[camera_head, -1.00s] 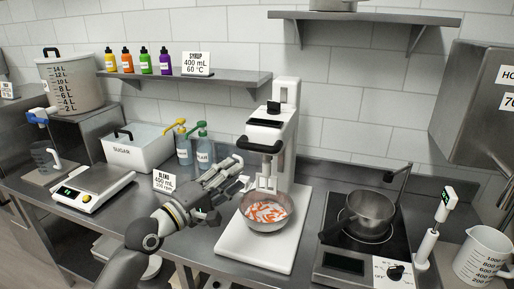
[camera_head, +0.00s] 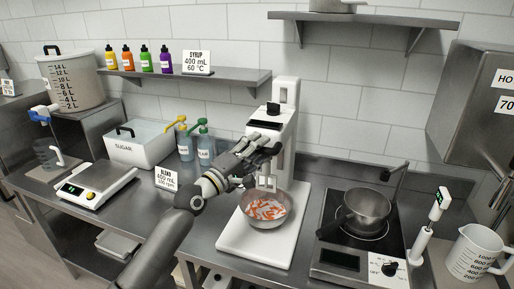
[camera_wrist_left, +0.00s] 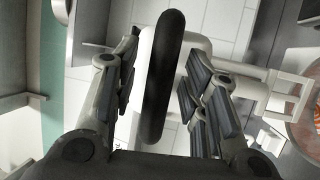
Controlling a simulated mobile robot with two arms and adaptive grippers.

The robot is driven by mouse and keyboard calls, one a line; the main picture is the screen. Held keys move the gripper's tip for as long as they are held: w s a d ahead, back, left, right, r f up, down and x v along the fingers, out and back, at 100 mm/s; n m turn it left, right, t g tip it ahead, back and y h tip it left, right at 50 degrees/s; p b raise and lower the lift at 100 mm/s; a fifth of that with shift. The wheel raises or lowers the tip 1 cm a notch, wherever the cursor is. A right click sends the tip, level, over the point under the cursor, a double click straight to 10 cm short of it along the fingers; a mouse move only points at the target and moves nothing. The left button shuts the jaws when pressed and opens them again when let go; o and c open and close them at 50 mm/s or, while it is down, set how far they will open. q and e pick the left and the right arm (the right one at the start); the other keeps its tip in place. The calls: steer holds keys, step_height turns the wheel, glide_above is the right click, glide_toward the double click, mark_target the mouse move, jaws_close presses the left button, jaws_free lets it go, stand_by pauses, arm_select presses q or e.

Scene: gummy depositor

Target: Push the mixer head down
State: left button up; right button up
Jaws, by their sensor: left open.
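The white mixer (camera_head: 286,110) stands on its white base, and its head (camera_head: 262,128) is above the metal bowl (camera_head: 284,217). The beater (camera_head: 267,182) hangs just over the orange and white pieces in the bowl. My left gripper (camera_head: 266,147) is at the front of the head and hides most of its black handle. In the left wrist view the black handle (camera_wrist_left: 163,75) lies between my open fingers, with a gap visible on each side. The beater also shows at the right of that view (camera_wrist_left: 287,92). My right gripper is not in view.
A BLEND card (camera_head: 166,180) and two pump bottles (camera_head: 204,148) stand left of the mixer. A shelf (camera_head: 225,78) is above.

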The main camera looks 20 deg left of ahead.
arm_select(q)
jaws_close()
stand_by(0.3)
steer(key=shift+f, duration=0.15)
